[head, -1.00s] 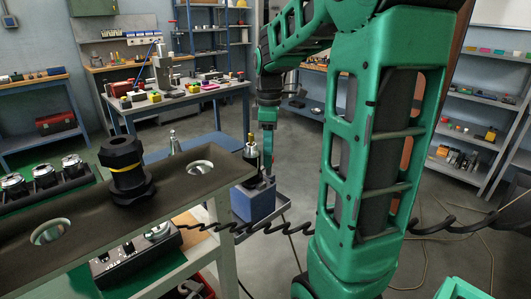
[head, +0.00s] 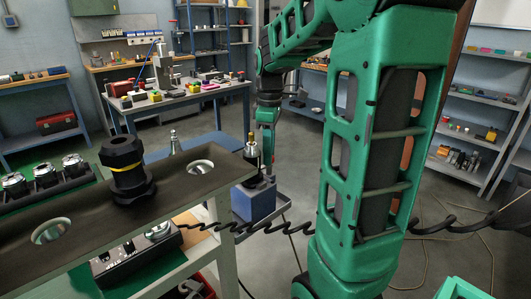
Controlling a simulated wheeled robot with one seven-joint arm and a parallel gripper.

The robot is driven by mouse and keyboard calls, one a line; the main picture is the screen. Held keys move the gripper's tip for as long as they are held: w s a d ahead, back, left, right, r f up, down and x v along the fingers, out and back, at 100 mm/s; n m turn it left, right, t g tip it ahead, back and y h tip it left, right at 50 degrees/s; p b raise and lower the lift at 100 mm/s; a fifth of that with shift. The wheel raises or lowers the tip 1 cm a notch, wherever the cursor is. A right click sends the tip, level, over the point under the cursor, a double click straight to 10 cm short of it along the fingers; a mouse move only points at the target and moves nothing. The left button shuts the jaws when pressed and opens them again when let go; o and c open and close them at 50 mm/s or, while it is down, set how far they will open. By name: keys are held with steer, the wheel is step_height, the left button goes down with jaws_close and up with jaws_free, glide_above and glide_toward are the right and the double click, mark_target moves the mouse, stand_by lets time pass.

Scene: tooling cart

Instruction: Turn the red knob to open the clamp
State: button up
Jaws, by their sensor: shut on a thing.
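I cannot make out the clamp's jaws.
A dark plate (head: 100,228) with round holes and a black threaded fitting (head: 127,170) fills the near left. A coiled black cable (head: 265,228) runs across below the blue block. A blue-legged worktable (head: 205,95) stands behind. Shelves (head: 480,125) stand at right.

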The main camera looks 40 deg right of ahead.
steer(key=m, duration=1.2)
steer(key=shift+w+m, duration=0.1)
steer(key=shift+m, duration=1.6)
steer(key=shift+a, duration=0.1)
steer(key=o, duration=1.1)
steer(key=shift+c, duration=0.2)
steer(key=shift+r, duration=0.1)
